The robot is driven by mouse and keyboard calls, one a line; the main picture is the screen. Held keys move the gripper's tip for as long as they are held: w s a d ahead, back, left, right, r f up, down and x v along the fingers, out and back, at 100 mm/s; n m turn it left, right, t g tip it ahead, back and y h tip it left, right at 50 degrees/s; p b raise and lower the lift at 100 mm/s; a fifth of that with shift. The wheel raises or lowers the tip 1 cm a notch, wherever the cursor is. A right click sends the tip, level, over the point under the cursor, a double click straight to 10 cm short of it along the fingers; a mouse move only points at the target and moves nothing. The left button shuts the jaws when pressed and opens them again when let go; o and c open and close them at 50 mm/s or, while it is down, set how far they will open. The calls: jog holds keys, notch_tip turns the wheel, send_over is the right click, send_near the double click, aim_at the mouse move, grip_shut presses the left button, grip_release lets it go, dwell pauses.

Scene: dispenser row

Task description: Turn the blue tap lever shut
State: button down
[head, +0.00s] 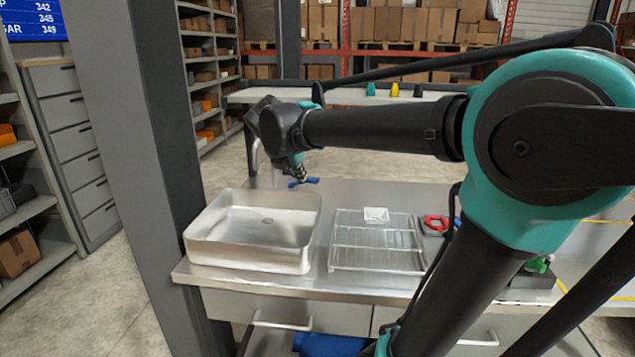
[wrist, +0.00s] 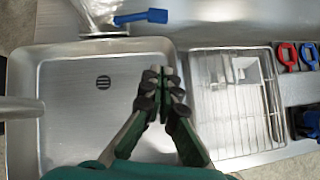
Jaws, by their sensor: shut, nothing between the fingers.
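The blue tap lever (head: 304,182) shows at the back of the sink in the head view, just below my gripper (head: 299,174). In the wrist view the blue lever (wrist: 141,17) is at the top, lying nearly level and pointing right from the metal tap (wrist: 97,18). My gripper (wrist: 161,82) is shut and empty over the right side of the basin. Its fingertips are apart from the lever in the wrist view. The tap's spout (head: 254,150) is partly hidden behind my wrist in the head view.
The steel sink basin (head: 205,240) has a drain (wrist: 103,81). Right of it lies a wire rack (head: 375,252) with a small white item (head: 376,214). Farther right are a red-handled thing (head: 436,223) and a blue one (wrist: 309,54). A dark post (head: 150,120) stands left.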

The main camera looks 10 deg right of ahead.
jog(key=n+t, duration=0.1)
send_near(315, 182)
jog(key=a+x, duration=0.1)
jog(key=x, duration=0.5)
jog(key=shift+f, duration=0.6)
jog(key=shift+w+d, duration=0.1)
jog(key=shift+d, duration=0.05)
jog(key=shift+w+d, duration=0.6)
jog(key=shift+d, duration=0.05)
jog(key=shift+s, duration=0.15)
